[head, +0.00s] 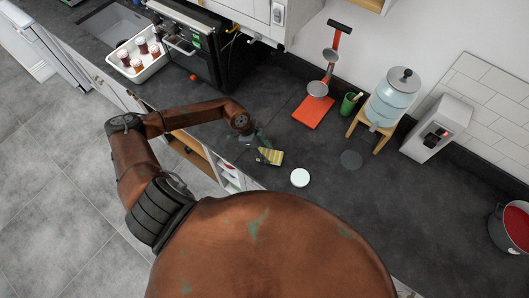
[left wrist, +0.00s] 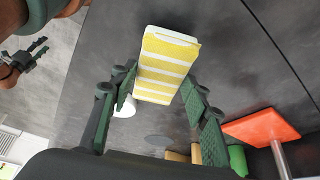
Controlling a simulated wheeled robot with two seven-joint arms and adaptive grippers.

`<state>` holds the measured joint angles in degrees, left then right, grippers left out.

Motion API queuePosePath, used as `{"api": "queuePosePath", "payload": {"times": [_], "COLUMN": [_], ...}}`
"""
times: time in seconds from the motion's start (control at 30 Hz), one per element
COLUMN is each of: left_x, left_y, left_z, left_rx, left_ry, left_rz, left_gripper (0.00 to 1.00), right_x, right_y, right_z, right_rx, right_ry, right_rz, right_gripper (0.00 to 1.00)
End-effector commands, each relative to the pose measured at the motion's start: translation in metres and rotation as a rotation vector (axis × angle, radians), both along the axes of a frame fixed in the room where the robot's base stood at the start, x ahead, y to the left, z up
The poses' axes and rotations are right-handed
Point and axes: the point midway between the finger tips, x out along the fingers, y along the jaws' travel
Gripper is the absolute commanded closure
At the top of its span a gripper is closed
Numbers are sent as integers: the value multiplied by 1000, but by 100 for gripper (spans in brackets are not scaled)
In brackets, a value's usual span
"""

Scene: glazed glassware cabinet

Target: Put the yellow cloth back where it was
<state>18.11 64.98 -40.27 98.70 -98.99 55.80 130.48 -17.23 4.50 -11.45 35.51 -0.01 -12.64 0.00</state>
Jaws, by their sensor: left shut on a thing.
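The yellow cloth (head: 270,156) has yellow and white stripes and looks like a folded block. In the head view it is at the counter's front part, at the tip of my left gripper (head: 256,148). In the left wrist view the cloth (left wrist: 166,66) sits between the two fingers of my left gripper (left wrist: 158,85), which is shut on it. I cannot tell whether the cloth touches the counter. My right gripper (left wrist: 36,50) shows small at the left of the left wrist view, its fingers apart and empty; it is out of the head view.
A white round disc (head: 300,177) lies just right of the cloth, with a dark round mat (head: 351,159) beyond. An orange board (head: 312,111) with a stand, a green cup (head: 348,104) and a water dispenser (head: 391,97) stand behind. The right counter is mostly clear.

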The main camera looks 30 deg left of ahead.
Motion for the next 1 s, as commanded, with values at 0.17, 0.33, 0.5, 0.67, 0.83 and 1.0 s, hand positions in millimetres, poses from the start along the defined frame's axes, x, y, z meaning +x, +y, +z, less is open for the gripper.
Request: {"api": "queuePosePath", "payload": {"times": [0.17, 0.33, 0.5, 0.67, 0.83, 1.0], "left_x": [-1, -1, -1, -1, -1, -3], "left_y": [1, 1, 1, 1, 1, 6], "left_z": [-19, -20, -20, -20, -20, -11], "left_rx": [-1, 0, 0, 1, 1, 2], "left_ry": [2, 2, 2, 2, 2, 1], "left_rz": [3, 1, 1, 1, 1, 0], "left_gripper": [80, 80, 46, 40, 40, 40], "right_x": [0, 0, 0, 0, 1, 1], "right_y": [-2, -2, -2, -2, -2, -2], "right_z": [9, 8, 7, 8, 8, 5], "right_rx": [-2, -2, -2, -2, -2, -2], "right_ry": [0, 0, 0, 0, -1, -1], "right_rz": [1, 1, 1, 1, 1, 1], "right_gripper": [60, 60, 60, 60, 60, 60]}}
